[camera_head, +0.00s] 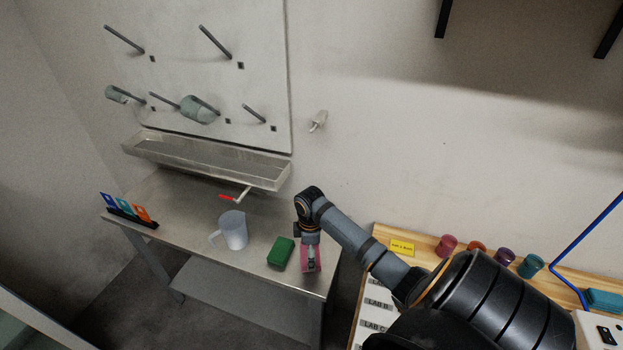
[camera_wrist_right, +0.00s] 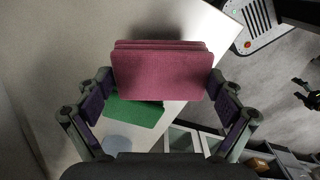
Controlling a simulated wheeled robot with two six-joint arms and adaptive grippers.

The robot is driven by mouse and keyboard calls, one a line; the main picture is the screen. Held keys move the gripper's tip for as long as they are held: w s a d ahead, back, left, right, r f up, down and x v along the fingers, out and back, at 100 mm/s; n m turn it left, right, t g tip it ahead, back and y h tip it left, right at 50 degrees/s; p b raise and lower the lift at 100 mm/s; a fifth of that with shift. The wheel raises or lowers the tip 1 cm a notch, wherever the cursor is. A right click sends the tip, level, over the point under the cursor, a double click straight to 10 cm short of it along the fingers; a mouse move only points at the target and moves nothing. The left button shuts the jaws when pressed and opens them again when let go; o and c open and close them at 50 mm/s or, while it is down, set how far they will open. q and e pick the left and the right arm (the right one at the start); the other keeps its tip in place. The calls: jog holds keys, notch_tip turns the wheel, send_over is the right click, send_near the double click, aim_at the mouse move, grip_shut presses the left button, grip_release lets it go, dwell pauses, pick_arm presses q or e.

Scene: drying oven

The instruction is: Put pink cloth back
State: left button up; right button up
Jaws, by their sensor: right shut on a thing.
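The pink cloth (camera_head: 305,264) is a folded pad near the right end of the metal table (camera_head: 190,226). My right gripper (camera_head: 311,256) comes down on it from above and is shut on it. In the right wrist view the pink cloth (camera_wrist_right: 162,75) sits between the two fingers of my right gripper (camera_wrist_right: 161,88). Whether it touches the tabletop or hangs just above it, I cannot tell. A green cloth (camera_head: 281,252) lies on the table just left of the pink one. It also shows in the wrist view (camera_wrist_right: 134,110), partly covered. My left gripper is not in view.
A clear jug (camera_head: 233,231) stands left of the green cloth. A red-tipped tap handle (camera_head: 233,196) and a metal trough (camera_head: 205,160) with a peg board (camera_head: 200,75) are behind. Colored cards (camera_head: 126,208) stand at far left. A wooden shelf (camera_head: 430,246) with several small jars is right.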

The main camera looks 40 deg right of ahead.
jog(key=f, duration=0.1)
jog(key=f+p, duration=0.1)
jog(key=f, duration=0.1)
jog(key=shift+d+f, duration=0.1)
jog(key=shift+d, duration=0.15)
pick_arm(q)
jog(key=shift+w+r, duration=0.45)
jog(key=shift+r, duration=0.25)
pick_arm(e)
jog(key=shift+f, duration=0.25)
jog(key=shift+f, duration=0.1)
jog(key=o, duration=0.9)
jog(key=shift+c, duration=0.2)
notch_tip(320, 180, up, 12)
jog(key=shift+f+b, duration=0.15)
jog(key=shift+b, duration=0.85)
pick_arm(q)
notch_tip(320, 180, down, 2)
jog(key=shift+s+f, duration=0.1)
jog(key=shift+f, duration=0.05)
pick_arm(e)
jog(key=shift+r, duration=0.3)
